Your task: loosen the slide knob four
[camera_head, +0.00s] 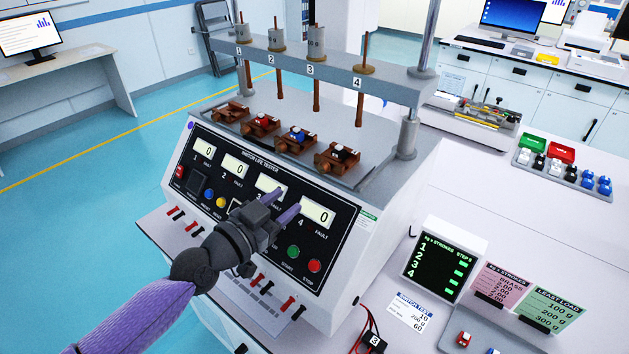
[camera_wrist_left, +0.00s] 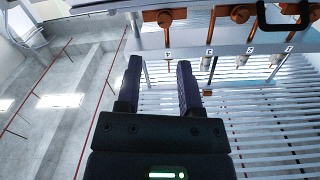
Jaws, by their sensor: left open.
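The switch life tester (camera_head: 270,190) stands in the middle of the head view, with four numbered stations. Station four has a brown clamp slide (camera_head: 337,158) at the right end of the row, holding a dark switch. In the wrist view a round copper knob (camera_wrist_left: 165,17) shows at the top, in line with the label 4. My left gripper (camera_head: 287,202) is open and empty. It is in front of the sloped panel near displays 3 and 4, below and apart from slide four.
A crossbar (camera_head: 330,70) with vertical rods spans above the slides. Panel buttons, including a red one (camera_head: 315,266), lie right of my gripper. A small screen (camera_head: 440,265) and cards stand on the bench at right. A tray of coloured switches (camera_head: 563,165) is farther back.

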